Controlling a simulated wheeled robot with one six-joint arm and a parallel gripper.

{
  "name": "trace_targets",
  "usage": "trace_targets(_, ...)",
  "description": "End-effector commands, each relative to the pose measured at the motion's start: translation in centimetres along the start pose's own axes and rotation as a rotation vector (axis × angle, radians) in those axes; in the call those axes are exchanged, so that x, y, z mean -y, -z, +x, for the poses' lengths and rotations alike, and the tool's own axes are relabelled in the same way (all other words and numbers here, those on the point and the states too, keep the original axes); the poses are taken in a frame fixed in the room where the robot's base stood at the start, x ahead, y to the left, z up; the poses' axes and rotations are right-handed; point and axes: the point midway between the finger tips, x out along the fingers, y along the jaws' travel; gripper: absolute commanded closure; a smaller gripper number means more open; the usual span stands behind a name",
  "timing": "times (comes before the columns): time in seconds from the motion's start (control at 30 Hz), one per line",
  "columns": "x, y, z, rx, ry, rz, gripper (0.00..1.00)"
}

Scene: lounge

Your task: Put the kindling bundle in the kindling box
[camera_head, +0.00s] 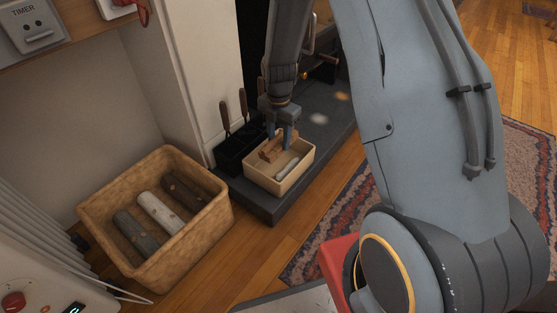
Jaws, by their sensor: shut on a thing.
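The kindling bundle (270,151) is a small brown bunch of sticks. My gripper (281,143) points down with its fingers shut on it. The bundle is within the outline of a small, open, tan box (278,188), apparently the kindling box, at the hearth's front edge. I cannot tell whether the bundle touches the box floor or hangs just above it. The fingers partly hide the bundle. A pale grey stick-like thing (288,168) lies in the box, in front and to the right of the bundle.
A large woven basket (205,231) with several logs stands on the floor at left. The dark hearth slab (325,140) runs back right. A patterned rug (330,225) lies at right.

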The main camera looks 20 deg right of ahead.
Motion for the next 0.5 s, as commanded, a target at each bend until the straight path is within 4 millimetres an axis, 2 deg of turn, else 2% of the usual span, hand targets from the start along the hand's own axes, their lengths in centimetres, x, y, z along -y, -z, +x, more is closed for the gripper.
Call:
trace_targets(0.03, -0.1, 0.0, 1.2, -0.001, 0.001, 0.001, 0.87)
trace_targets(0.1, 0.0, 0.0, 2.2, -0.001, 0.001, 0.001, 0.87)
trace_targets(0.27, 0.0, 0.0, 3.4, 0.000, 0.000, 0.002, 0.87)
trace_targets(0.5, 0.0, 0.0, 7.0, 0.000, 0.001, 0.003, 0.87)
